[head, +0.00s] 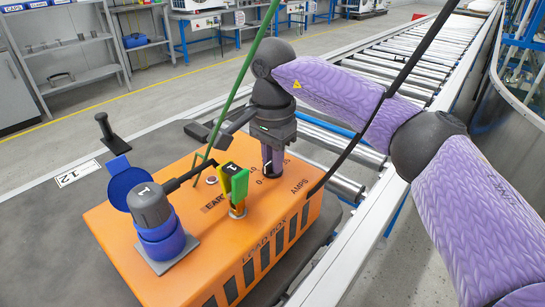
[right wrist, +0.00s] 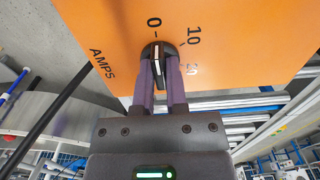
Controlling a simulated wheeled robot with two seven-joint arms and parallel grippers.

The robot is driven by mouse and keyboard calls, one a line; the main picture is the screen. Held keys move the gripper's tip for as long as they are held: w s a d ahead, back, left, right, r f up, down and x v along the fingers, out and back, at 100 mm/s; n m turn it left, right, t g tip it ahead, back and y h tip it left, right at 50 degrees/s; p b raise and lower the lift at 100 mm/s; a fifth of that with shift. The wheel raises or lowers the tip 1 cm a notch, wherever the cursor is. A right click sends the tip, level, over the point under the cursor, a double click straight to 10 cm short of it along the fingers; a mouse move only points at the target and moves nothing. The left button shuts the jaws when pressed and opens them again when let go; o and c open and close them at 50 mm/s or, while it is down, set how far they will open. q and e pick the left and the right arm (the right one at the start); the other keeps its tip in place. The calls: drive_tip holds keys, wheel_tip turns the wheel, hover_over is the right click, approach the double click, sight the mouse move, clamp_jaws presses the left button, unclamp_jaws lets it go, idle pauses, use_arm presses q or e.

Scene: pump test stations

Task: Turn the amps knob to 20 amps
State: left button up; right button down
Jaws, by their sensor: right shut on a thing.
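The orange load box (head: 130,245) stands on the dark bench top. My right gripper (head: 272,165) points down at its far right corner, beside the AMPS lettering. In the right wrist view its two purple fingers (right wrist: 159,82) are shut on the amps knob (right wrist: 157,55), a small dark knob with a white line. The line points about at the 0 mark; the 10 and 20 marks lie to the right of the knob. In the head view the fingers mostly hide the knob. My left gripper is not in view.
A blue and grey plug (head: 153,212) and a green and yellow plug (head: 236,185) stand on the box top. A green cable (head: 240,85) and a black cable (head: 400,80) cross near my right arm. A roller conveyor (head: 420,75) runs behind.

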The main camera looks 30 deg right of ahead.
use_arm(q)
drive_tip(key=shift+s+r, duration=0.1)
